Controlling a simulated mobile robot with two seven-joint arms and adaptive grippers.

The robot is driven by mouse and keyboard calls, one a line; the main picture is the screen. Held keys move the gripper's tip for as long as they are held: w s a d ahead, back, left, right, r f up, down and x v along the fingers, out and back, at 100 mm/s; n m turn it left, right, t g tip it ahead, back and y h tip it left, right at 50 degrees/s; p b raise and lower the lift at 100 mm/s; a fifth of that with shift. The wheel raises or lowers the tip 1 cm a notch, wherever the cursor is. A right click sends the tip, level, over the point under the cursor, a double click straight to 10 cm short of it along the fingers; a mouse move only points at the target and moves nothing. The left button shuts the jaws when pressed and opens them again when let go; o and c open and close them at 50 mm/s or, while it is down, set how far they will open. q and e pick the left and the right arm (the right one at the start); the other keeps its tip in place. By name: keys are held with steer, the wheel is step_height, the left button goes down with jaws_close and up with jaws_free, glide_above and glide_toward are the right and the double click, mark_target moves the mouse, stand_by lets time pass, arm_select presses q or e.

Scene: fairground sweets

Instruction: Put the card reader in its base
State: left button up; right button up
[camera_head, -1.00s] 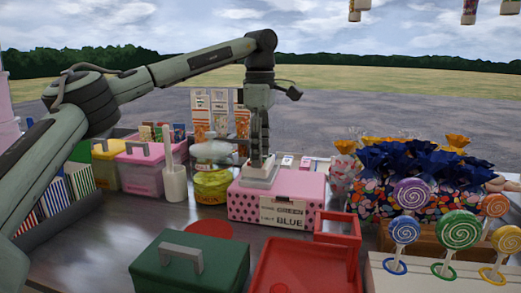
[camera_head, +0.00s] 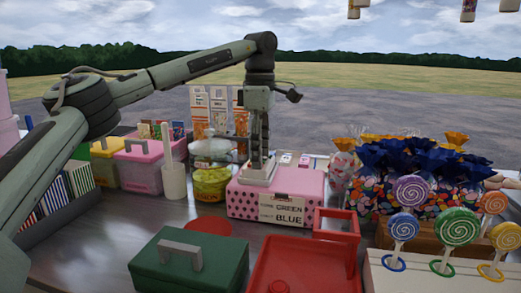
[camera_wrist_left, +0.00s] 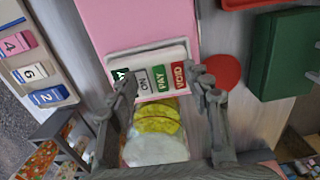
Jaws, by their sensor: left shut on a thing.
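My left gripper (camera_head: 258,155) reaches down over the pink box (camera_head: 245,203), just above its top. It is shut on the card reader (camera_wrist_left: 158,76), a pale slab with ON, PAY and red VOID keys, seen between the fingers in the left wrist view. The pale base (camera_head: 258,184) sits on top of the pink box; its rim (camera_wrist_left: 122,54) shows beside the reader in the wrist view. The reader overlaps the base there, but I cannot tell whether it is fully seated. In the head view the fingers mostly hide the reader. My right gripper is not in view.
A green box (camera_head: 190,268), a red tray (camera_head: 300,270) and a red disc (camera_head: 208,226) are in front. Lollipops (camera_head: 457,226) stand at right.

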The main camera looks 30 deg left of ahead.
arm_select(q)
steer(key=o, duration=1.8)
step_height(320, 180, up, 9)
